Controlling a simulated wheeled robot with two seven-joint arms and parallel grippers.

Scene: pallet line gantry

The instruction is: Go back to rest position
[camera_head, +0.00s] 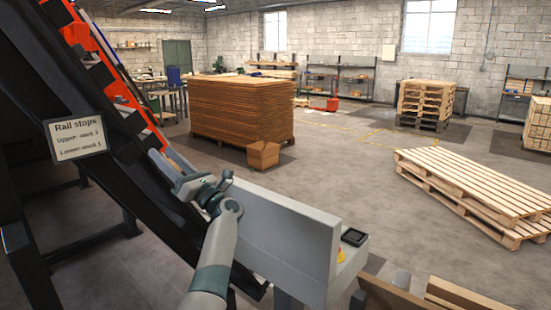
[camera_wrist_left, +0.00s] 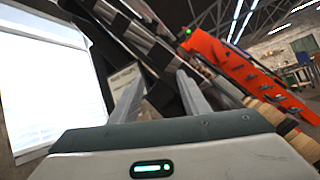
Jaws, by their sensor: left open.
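My left gripper (camera_head: 165,172) is raised beside the dark sloping rail (camera_head: 130,150) in the head view, its arm coming up from the bottom. In the left wrist view my left gripper (camera_wrist_left: 157,88) has its two fingers apart, with nothing between them. The dark rail and an orange-red beam (camera_wrist_left: 245,68) show behind the fingers. I cannot tell whether the gripper touches the rail. My right gripper is not in view.
A sign reading "Rail stops" (camera_head: 77,138) is on the rail. A long grey housing (camera_head: 285,235) lies right of my arm. A brown stack (camera_head: 240,110), a cardboard box (camera_head: 263,155) and wooden pallets (camera_head: 475,185) stand beyond. The middle floor is open.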

